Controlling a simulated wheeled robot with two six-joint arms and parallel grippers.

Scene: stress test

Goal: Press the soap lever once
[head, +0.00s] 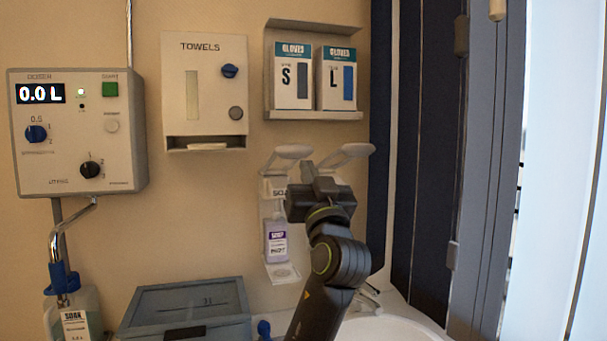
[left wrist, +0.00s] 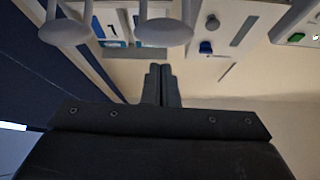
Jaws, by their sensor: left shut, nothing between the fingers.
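The soap dispenser hangs on the wall, with a purple-labelled soap bottle (head: 276,240) in its holder. Its pale soap lever (head: 288,153) sticks out above it, just left of and above my left gripper (head: 311,178). A second similar lever (head: 350,152) is to the right; the unit under it is mostly hidden behind my gripper. In the left wrist view, which is upside down, both levers show at the top, the soap lever (left wrist: 164,31) being the right one. My left gripper (left wrist: 162,82) is shut and empty, with no clear contact with either lever. My right gripper is out of view.
Above the levers is a glove rack (head: 313,115). A towel dispenser (head: 204,105) and a dosing unit (head: 78,150) hang to the left. A grey-blue box (head: 186,305) and a white basin (head: 392,329) are below. Dark panels (head: 425,150) stand at right.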

